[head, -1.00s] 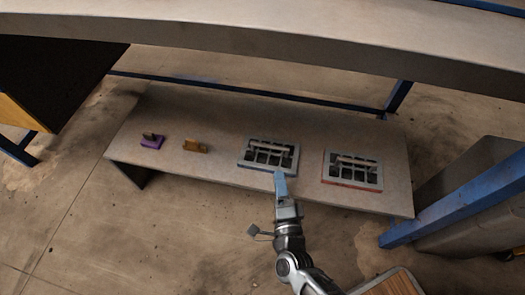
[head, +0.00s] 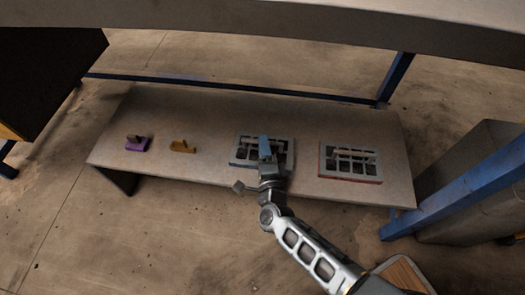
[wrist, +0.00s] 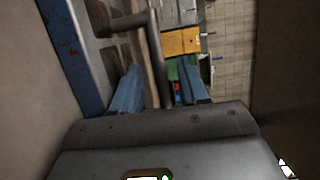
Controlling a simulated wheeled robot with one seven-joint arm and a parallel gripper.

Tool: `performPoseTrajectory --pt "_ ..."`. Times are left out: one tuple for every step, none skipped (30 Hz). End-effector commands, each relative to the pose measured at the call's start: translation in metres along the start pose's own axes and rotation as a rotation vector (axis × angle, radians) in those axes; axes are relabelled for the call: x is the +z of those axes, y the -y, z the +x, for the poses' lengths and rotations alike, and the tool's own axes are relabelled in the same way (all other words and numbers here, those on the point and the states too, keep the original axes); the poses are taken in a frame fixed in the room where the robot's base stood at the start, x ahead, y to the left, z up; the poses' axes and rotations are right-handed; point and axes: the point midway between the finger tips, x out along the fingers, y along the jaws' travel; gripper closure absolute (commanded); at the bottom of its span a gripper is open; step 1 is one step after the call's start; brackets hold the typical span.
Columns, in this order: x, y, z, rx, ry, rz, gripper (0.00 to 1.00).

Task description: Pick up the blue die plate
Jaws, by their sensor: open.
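The blue die plate (head: 240,156) is a grey grid-like plate with a blue edge, lying on the low bench. My gripper (head: 264,143) is over its middle and hides part of it. In the wrist view, the plate's blue edge (wrist: 72,50) and openings show at the left. A bar-shaped handle (wrist: 155,58) stands over the plate and shows between the two blue fingers of my gripper (wrist: 158,90). The fingers are open and apart; I cannot tell whether either touches the bar.
A similar plate with a red edge (head: 350,177) lies to the right on the low bench (head: 210,110). A purple piece (head: 137,145) and an orange piece (head: 183,147) sit to the left. A higher grey top (head: 330,25) overhangs behind. A blue post (head: 450,195) stands at the right.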

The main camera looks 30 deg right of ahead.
Motion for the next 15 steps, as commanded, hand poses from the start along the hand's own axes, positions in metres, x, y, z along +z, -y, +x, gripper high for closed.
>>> performPoseTrajectory --pt "0.0001 -0.0002 0.0000 0.001 0.000 0.000 0.56" --pt "0.0001 -0.0001 -0.0002 0.001 0.000 0.000 0.56" --pt "0.0001 0.0000 -0.0003 0.001 0.000 0.000 0.56" --pt "0.0001 0.0000 -0.0003 0.001 0.000 0.000 0.56" --pt "0.0000 0.0000 -0.0003 0.001 0.000 0.000 0.56" --pt "0.0000 0.0000 -0.0003 0.001 0.000 0.000 0.60" --pt "0.0001 0.0000 -0.0004 0.001 0.000 0.000 0.62" --pt "0.0000 0.0000 -0.0004 0.000 0.000 0.000 0.65" --pt "0.0001 0.0000 -0.0004 0.000 0.000 0.000 0.69" --pt "0.0000 0.0000 -0.0005 0.000 0.000 0.000 0.72" --pt "0.0000 0.0000 -0.0005 0.000 0.000 0.000 0.75" --pt "0.0000 0.0000 -0.0005 0.000 0.000 0.000 0.79" --pt "0.0000 0.0000 -0.0005 0.000 0.000 0.000 0.82" --pt "0.0000 0.0000 -0.0005 0.000 0.000 0.000 0.84" --pt "0.0000 0.0000 -0.0005 0.000 0.000 0.000 0.88"
